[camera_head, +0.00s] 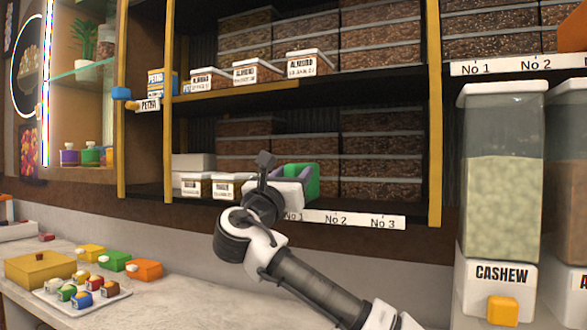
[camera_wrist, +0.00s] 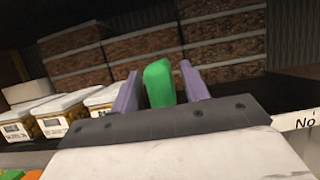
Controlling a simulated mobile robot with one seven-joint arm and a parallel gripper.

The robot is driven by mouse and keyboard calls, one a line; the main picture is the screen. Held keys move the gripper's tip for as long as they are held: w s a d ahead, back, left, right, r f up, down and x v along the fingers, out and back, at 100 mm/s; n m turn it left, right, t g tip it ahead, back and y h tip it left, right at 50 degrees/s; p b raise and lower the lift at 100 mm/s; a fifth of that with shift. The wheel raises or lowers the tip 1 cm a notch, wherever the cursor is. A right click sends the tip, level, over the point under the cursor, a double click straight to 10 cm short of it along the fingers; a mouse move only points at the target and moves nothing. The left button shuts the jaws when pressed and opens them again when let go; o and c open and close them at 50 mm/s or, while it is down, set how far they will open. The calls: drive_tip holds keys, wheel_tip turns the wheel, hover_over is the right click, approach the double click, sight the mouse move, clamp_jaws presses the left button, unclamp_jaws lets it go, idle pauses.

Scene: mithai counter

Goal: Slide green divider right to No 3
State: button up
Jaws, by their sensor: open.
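The green divider (camera_head: 310,181) stands upright on the lower shelf in the head view, near the No 1 end of the label strip (camera_head: 345,219). The No 3 mark is at the strip's right end. My gripper (camera_head: 298,178) is at the divider. In the wrist view, the green divider (camera_wrist: 158,83) stands between the two purple fingers of my gripper (camera_wrist: 160,90). The fingers are open, with a gap showing on each side of the divider. The divider's lower part is hidden behind the gripper body.
White-lidded boxes (camera_head: 228,186) stand left of my gripper on the same shelf. Stacked brown boxes (camera_head: 380,165) fill the shelf behind. A yellow post (camera_head: 434,120) bounds the shelf at right, beside the cashew dispenser (camera_head: 502,190). Another shelf (camera_head: 385,77) runs above.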

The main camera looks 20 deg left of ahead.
drive_tip(key=shift+w+r, duration=0.15)
drive_tip(key=shift+w, duration=0.25)
drive_tip(key=shift+c, duration=0.3)
clamp_jaws()
drive_tip(key=shift+d, duration=0.1)
drive_tip(key=shift+d, duration=0.3)
drive_tip(key=d+b, duration=0.1)
drive_tip(key=d, duration=1.6)
drive_tip(key=shift+d, duration=0.2)
